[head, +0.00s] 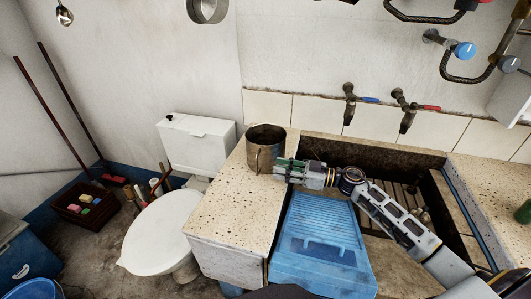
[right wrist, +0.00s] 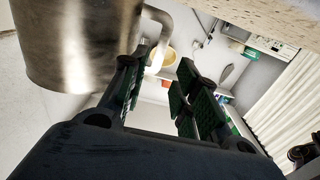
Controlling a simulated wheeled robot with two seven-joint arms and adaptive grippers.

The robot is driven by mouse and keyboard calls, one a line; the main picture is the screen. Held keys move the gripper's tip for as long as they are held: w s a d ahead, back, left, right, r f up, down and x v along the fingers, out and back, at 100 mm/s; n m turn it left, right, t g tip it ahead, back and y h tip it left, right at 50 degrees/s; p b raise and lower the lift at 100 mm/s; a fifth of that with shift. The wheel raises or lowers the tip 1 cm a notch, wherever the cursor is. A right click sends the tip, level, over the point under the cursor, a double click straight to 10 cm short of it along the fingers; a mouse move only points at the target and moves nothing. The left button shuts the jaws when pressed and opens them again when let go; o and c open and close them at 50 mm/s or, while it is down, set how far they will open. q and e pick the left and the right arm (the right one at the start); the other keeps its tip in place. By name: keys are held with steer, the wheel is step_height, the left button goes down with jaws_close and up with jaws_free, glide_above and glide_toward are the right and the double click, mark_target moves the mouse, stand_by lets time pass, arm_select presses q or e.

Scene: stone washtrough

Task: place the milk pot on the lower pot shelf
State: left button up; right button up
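The milk pot (head: 264,153), a brownish metal can with an open top, stands upright at the back of the speckled stone counter (head: 225,212), left of the trough. My right gripper (head: 281,168) reaches in from the right and its fingertips are close beside the pot. In the right wrist view the pot (right wrist: 75,40) fills the upper left, with its looped handle (right wrist: 160,20) near the fingertips. The two green-padded fingers (right wrist: 160,82) are apart. I cannot tell whether a finger touches the handle. My left gripper is not in view. I cannot make out the lower pot shelf.
Taps (head: 405,110) are on the wall behind. A toilet (head: 160,232) and a crate of brushes (head: 88,205) stand left of the counter.

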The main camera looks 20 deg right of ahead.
mark_target(264, 152)
steer(key=shift+w+a, duration=0.4)
steer(key=shift+a, duration=0.15)
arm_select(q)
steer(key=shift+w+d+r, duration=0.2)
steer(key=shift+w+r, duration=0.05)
arm_select(e)
steer(key=shift+w+a, duration=0.1)
steer(key=shift+a, duration=0.1)
steer(key=shift+w+a, duration=0.1)
steer(key=shift+w+a, duration=0.25)
steer(key=shift+a, duration=0.15)
steer(key=shift+b+x, duration=0.45)
steer(key=shift+x, duration=1.4)
steer(key=shift+w+a, duration=0.1)
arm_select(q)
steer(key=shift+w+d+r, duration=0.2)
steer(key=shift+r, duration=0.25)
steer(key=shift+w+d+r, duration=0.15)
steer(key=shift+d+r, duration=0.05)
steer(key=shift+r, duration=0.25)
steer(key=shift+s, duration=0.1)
